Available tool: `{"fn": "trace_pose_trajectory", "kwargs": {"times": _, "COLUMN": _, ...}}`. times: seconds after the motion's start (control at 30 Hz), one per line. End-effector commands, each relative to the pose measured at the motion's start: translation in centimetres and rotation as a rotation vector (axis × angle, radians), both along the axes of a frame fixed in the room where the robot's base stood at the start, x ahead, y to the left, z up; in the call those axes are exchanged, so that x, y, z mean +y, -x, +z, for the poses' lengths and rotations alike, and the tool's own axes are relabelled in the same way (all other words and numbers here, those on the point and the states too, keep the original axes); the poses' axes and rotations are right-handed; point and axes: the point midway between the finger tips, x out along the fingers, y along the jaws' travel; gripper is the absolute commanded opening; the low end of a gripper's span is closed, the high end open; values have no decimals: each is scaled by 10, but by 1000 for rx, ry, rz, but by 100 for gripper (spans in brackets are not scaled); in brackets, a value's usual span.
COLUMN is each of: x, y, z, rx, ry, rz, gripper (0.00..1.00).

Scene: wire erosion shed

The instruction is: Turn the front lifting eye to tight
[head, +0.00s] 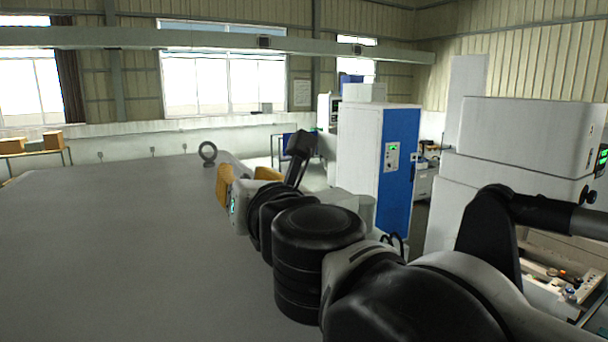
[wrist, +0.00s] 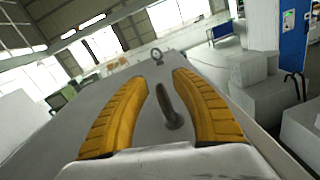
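Two lifting eyes stand on a large grey block (head: 110,235). The nearer, which I take as the front lifting eye (wrist: 171,108), is a dark grey ring seen nearly edge-on in the wrist view, between my gripper's yellow fingers. The farther lifting eye (head: 208,152) stands upright near the block's far end; it also shows in the wrist view (wrist: 157,55), beyond the fingertips. My gripper (wrist: 160,77) is open, with visible gaps between both fingers and the near eye. In the head view my gripper (head: 246,178) hides the near eye. Its thread and seat are not clear.
A blue and white cabinet (head: 385,150) and white machines (head: 525,135) stand to the right. Pale blocks (wrist: 254,85) lie right of the grey block in the wrist view. Boxes (head: 53,140) stand on a table at the far left. The block's top is otherwise clear.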

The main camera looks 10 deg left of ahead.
Motion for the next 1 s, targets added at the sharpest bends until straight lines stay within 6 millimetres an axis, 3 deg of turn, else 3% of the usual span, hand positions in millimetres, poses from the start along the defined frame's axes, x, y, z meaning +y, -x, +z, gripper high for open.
{"fn": "trace_pose_trajectory", "kwargs": {"times": 0.27, "x": -7, "y": 10, "z": 0, "rx": 0, "ry": 0, "rz": 1, "gripper": 31}}
{"fn": "trace_pose_trajectory", "kwargs": {"times": 0.7, "x": -58, "y": 79, "z": -1, "rx": 0, "ry": 0, "rz": 2, "gripper": 31}}
{"fn": "trace_pose_trajectory", "kwargs": {"times": 1.0, "x": -71, "y": 97, "z": 0, "rx": 0, "ry": 0, "rz": 0, "gripper": 31}}
